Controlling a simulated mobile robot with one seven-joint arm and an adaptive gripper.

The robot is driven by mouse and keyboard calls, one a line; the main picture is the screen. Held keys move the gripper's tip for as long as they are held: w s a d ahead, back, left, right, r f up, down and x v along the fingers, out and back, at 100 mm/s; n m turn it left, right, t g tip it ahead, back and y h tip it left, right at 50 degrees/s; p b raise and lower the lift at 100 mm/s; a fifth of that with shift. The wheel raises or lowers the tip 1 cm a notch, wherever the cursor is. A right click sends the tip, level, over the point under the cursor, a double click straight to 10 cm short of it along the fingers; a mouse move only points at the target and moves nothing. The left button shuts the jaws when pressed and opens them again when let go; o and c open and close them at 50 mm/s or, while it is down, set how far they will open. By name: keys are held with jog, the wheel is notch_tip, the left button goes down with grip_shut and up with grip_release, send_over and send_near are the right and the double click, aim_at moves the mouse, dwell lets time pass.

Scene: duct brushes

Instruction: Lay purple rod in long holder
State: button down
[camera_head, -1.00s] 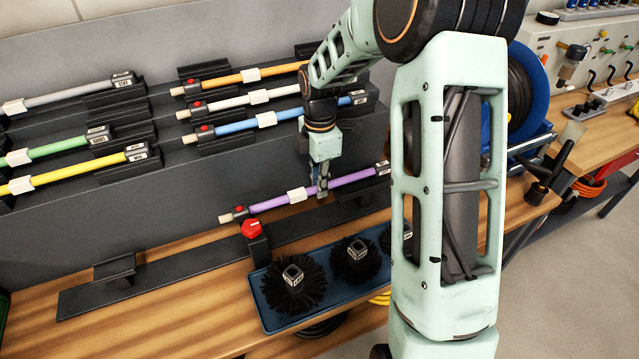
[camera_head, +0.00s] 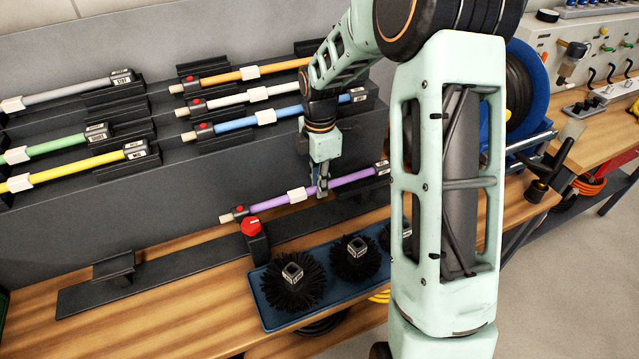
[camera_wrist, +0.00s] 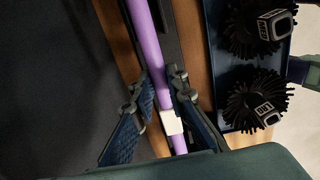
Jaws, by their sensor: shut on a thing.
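The purple rod (camera_head: 270,203) has a white collar, a dark fitting with a red button at its left end and a dark labelled block at its right end. My gripper (camera_head: 322,190) is shut on it just right of the collar; the wrist view shows my fingers (camera_wrist: 160,105) on both sides of the rod (camera_wrist: 147,45). The long holder (camera_head: 195,263) is a dark flat bar on the wooden bench, with a raised cradle (camera_head: 115,268) at its left and a red-knobbed clamp post (camera_head: 251,228) near its middle.
A blue tray (camera_head: 262,301) with several black round brushes stands in front of the holder. Behind, a dark stepped rack (camera_head: 200,165) carries several coloured rods, including blue (camera_head: 235,124) and yellow (camera_head: 75,173).

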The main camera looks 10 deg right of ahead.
jog(key=shift+f, duration=0.2)
jog(key=shift+f+b, duration=0.55)
jog(key=shift+f, duration=0.25)
jog(key=c, duration=1.8)
grip_release()
